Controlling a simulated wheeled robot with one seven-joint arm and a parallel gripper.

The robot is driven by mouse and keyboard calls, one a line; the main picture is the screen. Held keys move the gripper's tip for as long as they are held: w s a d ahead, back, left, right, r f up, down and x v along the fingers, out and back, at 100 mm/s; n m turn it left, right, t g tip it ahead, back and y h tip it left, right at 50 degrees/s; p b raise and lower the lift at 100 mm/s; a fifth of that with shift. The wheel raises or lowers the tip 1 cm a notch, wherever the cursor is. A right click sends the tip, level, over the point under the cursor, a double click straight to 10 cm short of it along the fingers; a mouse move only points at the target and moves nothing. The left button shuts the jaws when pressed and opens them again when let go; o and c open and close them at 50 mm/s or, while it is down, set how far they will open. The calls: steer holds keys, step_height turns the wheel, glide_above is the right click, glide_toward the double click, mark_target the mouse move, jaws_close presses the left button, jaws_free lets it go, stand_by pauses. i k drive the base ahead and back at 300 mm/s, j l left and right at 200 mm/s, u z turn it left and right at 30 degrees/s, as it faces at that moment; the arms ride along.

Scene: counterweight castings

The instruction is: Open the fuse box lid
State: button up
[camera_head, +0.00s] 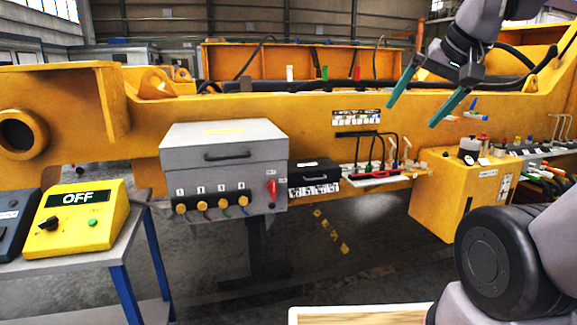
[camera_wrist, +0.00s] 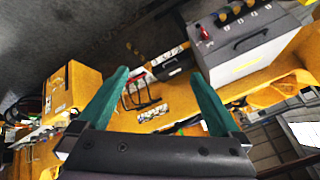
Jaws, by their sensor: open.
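A grey box (camera_head: 222,165), which looks like the fuse box, is at the front of the yellow beam, left of centre in the head view. Its sloped lid (camera_head: 190,145) is shut, with a dark bar handle (camera_head: 227,155) on its front. Yellow knobs and a red switch (camera_head: 271,190) sit below the lid. The grey box also shows at the upper right of the wrist view (camera_wrist: 245,60), with its handle (camera_wrist: 250,40). My gripper (camera_head: 411,115) is open and empty, with teal fingers, in front of the beam and well right of the box. The fingers also show in the wrist view (camera_wrist: 155,71).
A small black case (camera_head: 315,168) with a handle sits right of the grey box, then a rack with black cables (camera_head: 378,165). A yellow cabinet (camera_head: 450,195) stands further right. A yellow control box reading OFF (camera_head: 75,225) rests on a table at left.

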mark_target(298, 167)
steer(key=i+j, duration=0.25)
steer(key=i, duration=0.25)
steer(key=i+j, duration=0.2)
steer(key=i, duration=0.35)
steer(key=z, duration=0.05)
